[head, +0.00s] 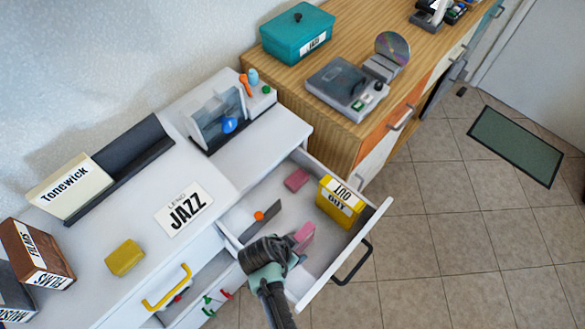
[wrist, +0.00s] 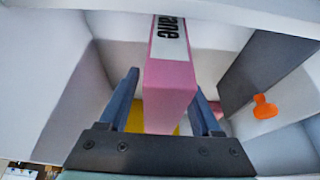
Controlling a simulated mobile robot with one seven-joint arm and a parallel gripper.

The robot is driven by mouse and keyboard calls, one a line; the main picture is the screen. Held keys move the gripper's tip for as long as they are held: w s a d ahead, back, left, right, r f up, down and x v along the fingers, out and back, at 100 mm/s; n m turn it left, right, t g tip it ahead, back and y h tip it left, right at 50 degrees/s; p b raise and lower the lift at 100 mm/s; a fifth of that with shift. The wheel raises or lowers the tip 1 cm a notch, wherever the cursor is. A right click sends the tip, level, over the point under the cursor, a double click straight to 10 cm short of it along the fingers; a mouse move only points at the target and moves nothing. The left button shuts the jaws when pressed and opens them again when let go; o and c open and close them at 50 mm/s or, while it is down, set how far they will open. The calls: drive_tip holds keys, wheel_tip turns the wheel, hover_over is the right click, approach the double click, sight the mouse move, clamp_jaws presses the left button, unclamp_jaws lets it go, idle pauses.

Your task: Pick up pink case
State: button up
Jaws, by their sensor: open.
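The pink case (wrist: 170,95) stands in the open drawer, with a white label ending in "ane" on it. In the head view its pink top (head: 304,235) shows beside my gripper (head: 290,246), which partly hides it. In the wrist view my gripper (wrist: 163,85) is open, with one blue-grey finger on each side of the case. A gap shows at the left finger; the right finger is close to the case, and I cannot tell whether it touches.
The open white drawer (head: 372,222) also holds a yellow box (head: 340,200), a smaller pink block (head: 297,179) and an orange piece (wrist: 264,107) by a dark divider (wrist: 262,65). The drawer walls stand close around my gripper.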

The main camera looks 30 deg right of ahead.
clamp_jaws()
idle(0.4)
